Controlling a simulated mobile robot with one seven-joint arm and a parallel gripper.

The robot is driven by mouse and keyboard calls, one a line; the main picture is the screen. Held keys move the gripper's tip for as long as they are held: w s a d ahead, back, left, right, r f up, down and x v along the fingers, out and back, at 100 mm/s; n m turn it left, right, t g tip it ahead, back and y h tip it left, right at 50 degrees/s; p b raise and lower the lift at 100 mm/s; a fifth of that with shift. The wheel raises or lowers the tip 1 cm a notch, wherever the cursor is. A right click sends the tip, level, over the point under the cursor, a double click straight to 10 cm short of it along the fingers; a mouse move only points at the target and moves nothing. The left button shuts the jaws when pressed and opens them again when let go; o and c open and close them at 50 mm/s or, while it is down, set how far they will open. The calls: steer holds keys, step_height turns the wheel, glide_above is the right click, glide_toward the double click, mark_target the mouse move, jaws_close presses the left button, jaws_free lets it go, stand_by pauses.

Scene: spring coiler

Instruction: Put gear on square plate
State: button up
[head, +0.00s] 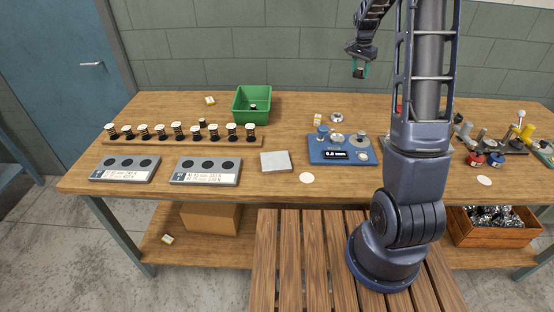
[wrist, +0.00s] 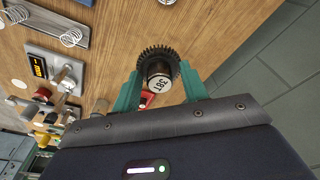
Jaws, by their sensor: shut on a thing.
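My gripper (head: 360,68) is raised high above the back of the bench in the head view. In the wrist view its teal fingers (wrist: 159,84) are shut on a dark toothed gear (wrist: 157,51), at its round hub with a light label. In the head view the gear is too small to make out clearly. A light grey square plate (head: 275,162) lies flat near the front middle of the bench, far below and left of my gripper. Its visible top is bare. I cannot pick it out in the wrist view.
A green bin (head: 252,103) stands at the back. A wooden rack with several springs (head: 180,143) runs along the left. Two grey trays (head: 206,172) lie in front. Tools crowd the right.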

steer(key=s+a, duration=0.6)
steer(key=a, duration=0.7)
glide_above(277, 159)
steer(key=shift+n, duration=0.4)
steer(key=f, duration=1.9)
steer(key=shift+s+a, duration=0.25)
steer(key=shift+a, duration=0.05)
steer(key=shift+f, duration=0.1)
steer(key=o, duration=0.9)
steer(key=shift+c, duration=0.2)
steer(key=o, duration=0.3)
